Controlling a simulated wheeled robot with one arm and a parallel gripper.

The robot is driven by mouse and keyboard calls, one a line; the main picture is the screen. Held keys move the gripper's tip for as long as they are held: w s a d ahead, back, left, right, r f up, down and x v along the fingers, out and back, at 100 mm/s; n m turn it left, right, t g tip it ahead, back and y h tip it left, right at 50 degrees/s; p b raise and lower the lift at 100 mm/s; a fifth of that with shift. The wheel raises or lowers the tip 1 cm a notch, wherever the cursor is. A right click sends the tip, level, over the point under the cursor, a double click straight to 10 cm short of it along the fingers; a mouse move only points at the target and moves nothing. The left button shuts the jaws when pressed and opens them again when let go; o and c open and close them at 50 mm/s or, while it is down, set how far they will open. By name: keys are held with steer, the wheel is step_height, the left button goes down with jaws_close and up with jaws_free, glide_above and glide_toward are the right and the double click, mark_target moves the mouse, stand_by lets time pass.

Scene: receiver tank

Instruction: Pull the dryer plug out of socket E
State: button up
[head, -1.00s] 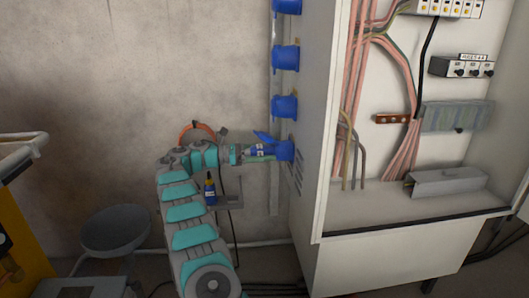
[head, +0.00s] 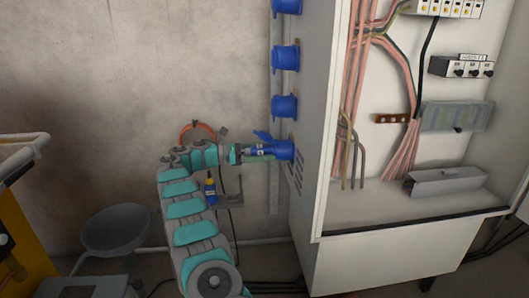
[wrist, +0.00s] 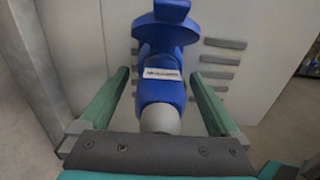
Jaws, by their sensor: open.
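The blue dryer plug (wrist: 162,92) carries a white label and sits in a blue socket (wrist: 165,35) with its lid raised. My gripper (wrist: 159,75) is open, with one teal finger on each side of the plug and a visible gap on both sides. The grey rear end of the plug lies close to my palm. In the head view, the plug (head: 263,149) sits in the lowest blue socket (head: 285,150) on the cabinet's left side, and my gripper (head: 262,154) reaches it from the left. The label text is too small to read.
Several more blue sockets (head: 285,57) stand above on the cabinet side (head: 312,110). A small shelf (head: 230,201) with a dark blue bottle (head: 210,190) is just below my arm. A grey round bowl-like seat (head: 115,229) stands at lower left.

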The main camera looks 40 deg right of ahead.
stand_by(0.5)
jaws_close()
stand_by(0.7)
steer(key=shift+a, duration=0.15)
